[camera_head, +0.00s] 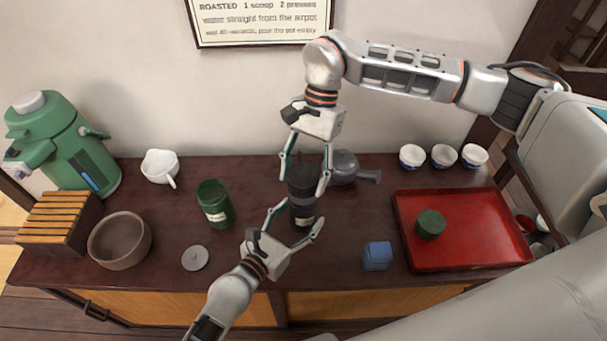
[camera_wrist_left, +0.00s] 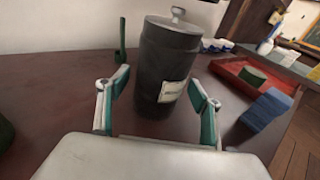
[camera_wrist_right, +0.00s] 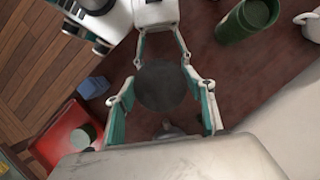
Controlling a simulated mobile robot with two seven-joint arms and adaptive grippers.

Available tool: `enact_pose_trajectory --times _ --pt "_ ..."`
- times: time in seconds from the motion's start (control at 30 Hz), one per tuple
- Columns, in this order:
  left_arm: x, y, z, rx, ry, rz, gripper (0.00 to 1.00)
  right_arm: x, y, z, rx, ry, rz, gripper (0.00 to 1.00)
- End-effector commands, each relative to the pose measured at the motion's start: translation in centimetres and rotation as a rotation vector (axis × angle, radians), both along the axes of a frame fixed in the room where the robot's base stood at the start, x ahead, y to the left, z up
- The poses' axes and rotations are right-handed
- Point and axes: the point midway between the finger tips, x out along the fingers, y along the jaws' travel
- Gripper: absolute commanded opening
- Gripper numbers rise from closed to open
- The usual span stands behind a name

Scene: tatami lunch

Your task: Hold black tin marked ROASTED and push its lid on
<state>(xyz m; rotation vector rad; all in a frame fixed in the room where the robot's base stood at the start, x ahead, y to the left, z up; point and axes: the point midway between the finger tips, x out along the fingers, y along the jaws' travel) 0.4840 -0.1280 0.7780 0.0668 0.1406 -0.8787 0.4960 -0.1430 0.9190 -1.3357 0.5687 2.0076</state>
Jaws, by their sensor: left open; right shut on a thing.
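The black tin (camera_head: 303,212) stands upright on the dark table, with a pale label low on its side; it also shows in the left wrist view (camera_wrist_left: 165,65). My left gripper (camera_head: 294,222) is open, its fingers on either side of the tin's lower part. My right gripper (camera_head: 306,182) comes down from above and is shut on the dark lid (camera_head: 302,176) at the tin's top. The lid's round face shows between its fingers in the right wrist view (camera_wrist_right: 161,85). I cannot tell whether the lid is fully seated.
A green tin (camera_head: 215,203) and a grey disc (camera_head: 195,258) are to the left. A grey teapot (camera_head: 343,166) is close behind the black tin. A blue block (camera_head: 377,256) and a red tray (camera_head: 480,254) with a green lid (camera_head: 430,224) are to the right.

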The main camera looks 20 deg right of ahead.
Motion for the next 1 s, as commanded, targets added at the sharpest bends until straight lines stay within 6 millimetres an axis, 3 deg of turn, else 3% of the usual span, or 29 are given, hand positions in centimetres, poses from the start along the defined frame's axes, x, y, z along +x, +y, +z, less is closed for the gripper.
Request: enact_pose_trajectory --times 0.2,0.57,0.7,1.0 --pt "1.1 -1.2 -0.2 -0.001 -0.001 0.000 0.65 0.0 0.0 0.0 0.000 0.000 0.000 0.38" --pt "1.2 -1.5 -0.3 -0.001 0.001 0.000 0.65 0.0 0.0 0.0 0.000 0.000 0.000 0.38" --pt "1.2 -1.5 -0.3 -0.001 0.001 0.000 0.36 0.0 0.0 0.0 0.000 0.000 0.000 0.38" --pt "1.2 -1.5 -0.3 0.000 0.000 0.001 0.37 0.0 0.0 0.0 0.000 0.000 0.000 0.38"
